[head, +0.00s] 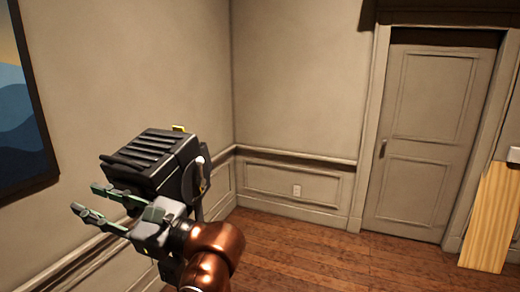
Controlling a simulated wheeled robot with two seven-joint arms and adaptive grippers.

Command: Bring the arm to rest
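My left gripper (86,198) is in the left part of the head view, raised in front of the wall. Its two fingers point left and stand apart, with nothing visible between them. The copper-coloured arm link (212,252) behind it is mine and comes up from the bottom edge. A dark, ribbed, box-shaped object (158,160) shows just behind and above the gripper; I cannot tell whether they touch. My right gripper is not in view.
A closed grey door (432,135) stands at the right. A light wooden board (492,215) is at the right edge. A framed picture (22,115) hangs on the left wall. The brown wooden floor (320,255) is clear in the middle.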

